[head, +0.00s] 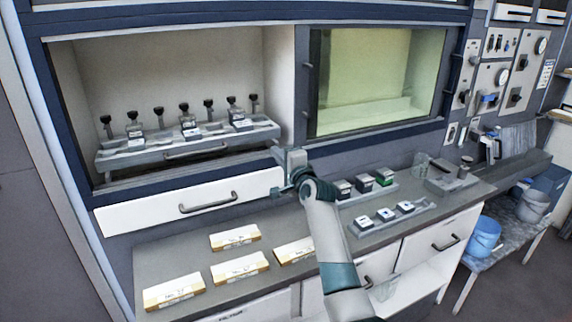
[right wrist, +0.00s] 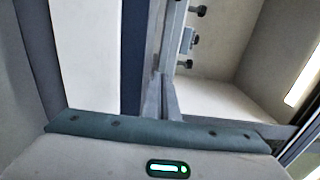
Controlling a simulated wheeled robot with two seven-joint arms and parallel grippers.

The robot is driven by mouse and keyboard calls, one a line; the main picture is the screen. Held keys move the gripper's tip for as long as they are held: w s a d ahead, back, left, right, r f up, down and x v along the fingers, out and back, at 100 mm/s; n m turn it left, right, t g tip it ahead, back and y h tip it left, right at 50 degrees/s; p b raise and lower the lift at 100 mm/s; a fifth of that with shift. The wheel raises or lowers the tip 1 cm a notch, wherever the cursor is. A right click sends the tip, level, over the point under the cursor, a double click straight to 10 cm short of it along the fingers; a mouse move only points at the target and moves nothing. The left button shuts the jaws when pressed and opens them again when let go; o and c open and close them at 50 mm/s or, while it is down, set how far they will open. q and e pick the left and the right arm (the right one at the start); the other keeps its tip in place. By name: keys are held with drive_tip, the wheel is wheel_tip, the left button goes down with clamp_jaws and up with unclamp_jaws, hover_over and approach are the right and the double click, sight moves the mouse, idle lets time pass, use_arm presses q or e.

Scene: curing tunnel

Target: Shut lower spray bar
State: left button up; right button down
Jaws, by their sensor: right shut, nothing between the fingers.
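In the left chamber, a grey rack-like bar (head: 180,150) carries several black-knobbed fittings and has a dark handle (head: 196,150) on its front. I cannot tell whether this is the lower spray bar. Below the opening is a white front panel (head: 140,214) with its own dark handle (head: 207,203). My right gripper (head: 279,172) is shut and empty at the right end of that panel, near the chamber's lower right corner. In the right wrist view, the shut fingers (right wrist: 164,98) point toward the chamber edge, with knobbed fittings (right wrist: 188,40) beyond. My left gripper is out of view.
Several labelled boxes (head: 240,267) lie on the counter below. Small blocks on trays (head: 358,229) stand right of my right arm. A yellowish window (head: 375,75) closes the right chamber. Control panels (head: 490,85) and a blue bucket (head: 484,237) are farther right.

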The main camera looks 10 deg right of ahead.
drive_tip(key=b+v, duration=0.1)
drive_tip(key=v, duration=0.5)
idle(0.5)
